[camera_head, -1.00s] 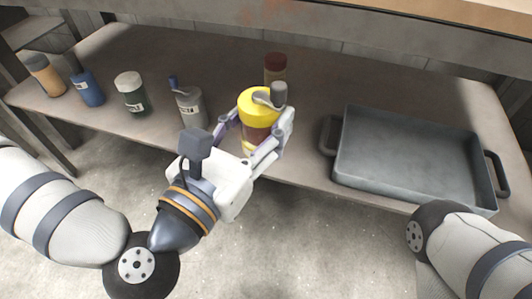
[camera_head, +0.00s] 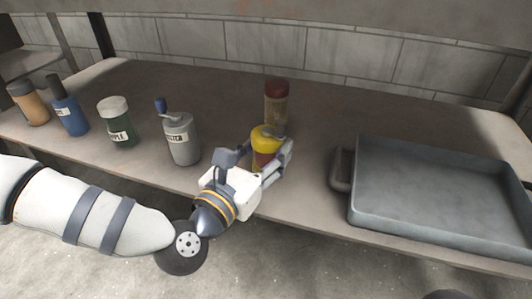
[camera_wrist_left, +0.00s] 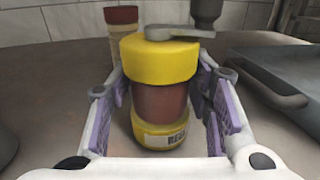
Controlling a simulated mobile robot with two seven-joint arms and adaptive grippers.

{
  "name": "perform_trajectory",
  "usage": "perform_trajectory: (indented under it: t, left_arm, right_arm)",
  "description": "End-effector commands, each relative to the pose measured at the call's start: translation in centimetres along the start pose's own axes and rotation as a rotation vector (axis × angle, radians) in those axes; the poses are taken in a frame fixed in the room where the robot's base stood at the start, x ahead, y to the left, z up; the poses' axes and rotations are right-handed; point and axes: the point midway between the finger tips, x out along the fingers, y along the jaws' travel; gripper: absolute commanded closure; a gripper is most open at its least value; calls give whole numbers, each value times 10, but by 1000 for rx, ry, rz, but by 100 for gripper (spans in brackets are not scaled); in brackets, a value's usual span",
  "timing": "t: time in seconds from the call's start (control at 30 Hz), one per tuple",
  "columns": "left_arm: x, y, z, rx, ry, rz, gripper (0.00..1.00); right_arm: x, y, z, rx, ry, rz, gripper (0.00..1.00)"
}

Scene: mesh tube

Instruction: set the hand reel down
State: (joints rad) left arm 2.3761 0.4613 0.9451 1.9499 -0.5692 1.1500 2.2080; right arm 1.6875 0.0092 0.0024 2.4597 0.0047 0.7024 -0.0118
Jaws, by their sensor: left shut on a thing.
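The hand reel (camera_head: 264,142) is a squat brown cylinder with a yellow top and yellow base, and a grey crank on top. My left gripper (camera_head: 262,160) is shut around its sides near the front of the worktop. In the left wrist view the reel (camera_wrist_left: 160,102) stands about upright between the purple-padded fingers (camera_wrist_left: 163,112), with a label on its base. Its base is low over the worktop; I cannot tell whether it touches. My right gripper is not in view.
A red-capped jar (camera_head: 276,105) stands close behind the reel. A grey crank-topped canister (camera_head: 181,140), a green jar (camera_head: 117,125), a blue bottle (camera_head: 68,112) and an orange jar (camera_head: 30,104) stand to the left. A grey metal tray (camera_head: 440,231) fills the right. The worktop (camera_head: 215,100) is bare between them.

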Motion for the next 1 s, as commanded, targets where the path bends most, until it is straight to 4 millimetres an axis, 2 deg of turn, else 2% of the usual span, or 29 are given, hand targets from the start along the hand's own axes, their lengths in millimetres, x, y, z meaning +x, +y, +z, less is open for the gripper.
perform_trajectory:
  t: [0.13, 0.27, 0.3, 0.4, 0.67, 0.73, 0.87, 1.0]
  left_arm:
    - [0, 0, 4, 1, -4, 0, 86]
    - [0, 0, -1, 0, -2, 1, 86]
    - [0, 0, -2, 1, -2, 1, 52]
    - [0, 0, -1, 1, -2, 1, 34]
    - [0, 0, 0, 1, -2, 0, 34]
    - [0, 0, 6, 2, -4, 0, 34]
    - [-27, 0, 5, -1, 1, 1, 34]
    - [-67, 0, 6, -2, 0, 1, 34]
  right_arm:
    - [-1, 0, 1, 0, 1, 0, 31]
    - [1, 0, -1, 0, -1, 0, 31]
    - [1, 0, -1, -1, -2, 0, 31]
    - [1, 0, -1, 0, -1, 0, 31]
    - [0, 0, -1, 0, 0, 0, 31]
    - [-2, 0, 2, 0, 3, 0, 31]
    - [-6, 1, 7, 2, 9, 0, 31]
    - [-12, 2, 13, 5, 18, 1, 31]
